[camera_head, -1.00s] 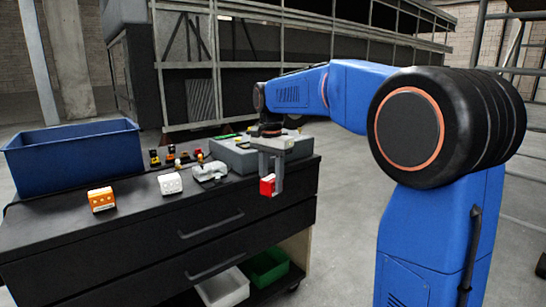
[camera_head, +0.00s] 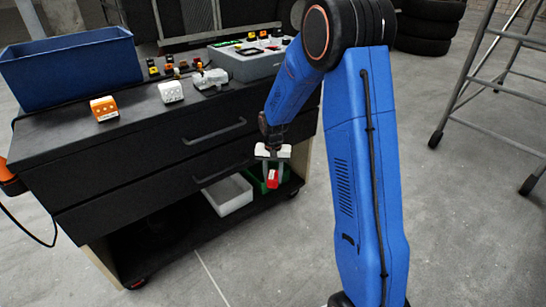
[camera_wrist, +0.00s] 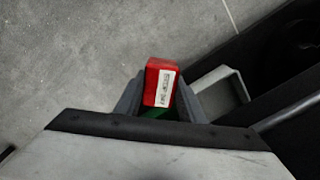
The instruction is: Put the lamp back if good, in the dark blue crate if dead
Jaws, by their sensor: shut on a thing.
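My gripper (camera_head: 272,172) is shut on a small red block-shaped lamp (camera_head: 272,181), low in front of the cart's lower shelf. In the wrist view the lamp (camera_wrist: 157,80) sits between both fingers, with a white printed label on its side; the print is too small to read. The dark blue crate (camera_head: 75,75) stands on the cart top at the left, away from my gripper. Its inside floor is hidden. Orange (camera_head: 104,108) and white (camera_head: 171,92) blocks of similar shape stand near the cart's front edge.
A grey box (camera_head: 243,64) with small parts stands on the black cart top (camera_head: 140,125). A ladder (camera_head: 482,80) is at right; floor between is clear.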

